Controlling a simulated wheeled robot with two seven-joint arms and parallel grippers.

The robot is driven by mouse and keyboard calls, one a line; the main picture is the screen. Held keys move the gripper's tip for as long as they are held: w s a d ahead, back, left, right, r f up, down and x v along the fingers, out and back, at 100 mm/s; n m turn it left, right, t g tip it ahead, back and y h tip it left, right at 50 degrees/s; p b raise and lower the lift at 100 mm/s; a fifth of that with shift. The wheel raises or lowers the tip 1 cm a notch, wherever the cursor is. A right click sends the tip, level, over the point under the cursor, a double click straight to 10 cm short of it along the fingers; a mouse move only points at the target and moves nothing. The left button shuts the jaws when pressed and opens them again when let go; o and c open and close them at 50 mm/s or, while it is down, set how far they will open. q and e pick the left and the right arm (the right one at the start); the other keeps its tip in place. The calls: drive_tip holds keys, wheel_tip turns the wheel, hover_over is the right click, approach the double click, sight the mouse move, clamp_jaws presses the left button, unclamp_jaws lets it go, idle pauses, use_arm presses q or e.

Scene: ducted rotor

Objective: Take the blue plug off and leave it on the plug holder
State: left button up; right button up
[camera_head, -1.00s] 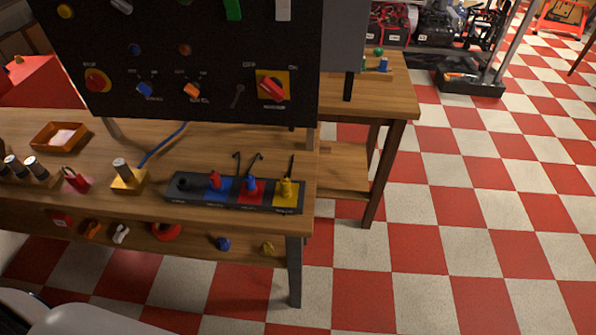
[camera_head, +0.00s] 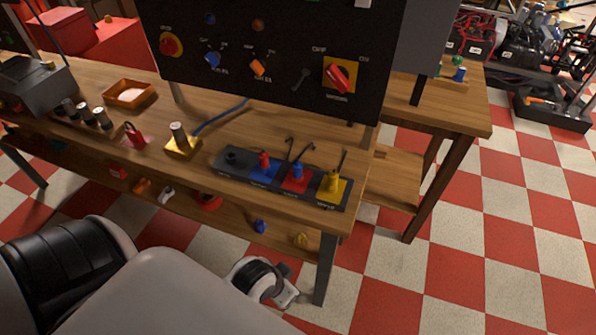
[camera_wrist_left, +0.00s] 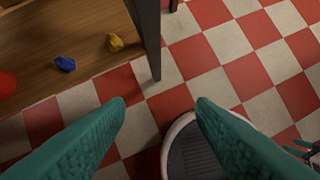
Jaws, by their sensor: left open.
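The blue plug (camera_head: 297,172) stands upright in the red section of a dark socket strip (camera_head: 225,168) on the bench. A red plug (camera_head: 264,160) and a yellow plug (camera_head: 333,184) stand in neighbouring sections. A small block with a green and a blue peg (camera_head: 453,80) stands on the right-hand bench; I cannot tell whether it is the plug holder. My left gripper (camera_wrist_left: 160,108) is open and empty, teal fingers apart, over the floor beside the bench leg. My left arm shows low in the head view; its fingers are hidden there. A teal part (camera_wrist_left: 305,150), apparently my right gripper, is cut off by the wrist view's edge.
The wooden bench (camera_head: 230,122) has a leg (camera_head: 326,268) near the left gripper. Its lower shelf holds a blue piece (camera_head: 260,227) and a yellow piece (camera_head: 301,240). A black control panel (camera_head: 285,40) stands behind the strip. The checkered floor on the right is open.

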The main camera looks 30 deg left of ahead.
use_arm(q)
drive_tip(key=w+r+t+h, duration=0.1)
drive_tip(key=w+r+t, duration=0.2)
drive_tip(key=r, duration=0.2)
drive_tip(key=n+t+y, duration=0.1)
drive_tip(key=n+t, duration=0.1)
drive_tip(key=t, duration=0.9)
approach(294, 171)
drive_tip(key=w, duration=0.6)
drive_tip(key=shift+w+d+r+p, duration=0.2)
drive_tip(key=shift+w+d+p, duration=0.05)
drive_tip(key=shift+p, duration=0.1)
drive_tip(key=shift+w+r, duration=0.15)
drive_tip(key=shift+w, duration=0.2)
drive_tip(key=w+p, duration=0.1)
drive_tip(key=w, duration=0.3)
drive_tip(key=shift+w, duration=0.2)
drive_tip(key=shift+s, duration=0.1)
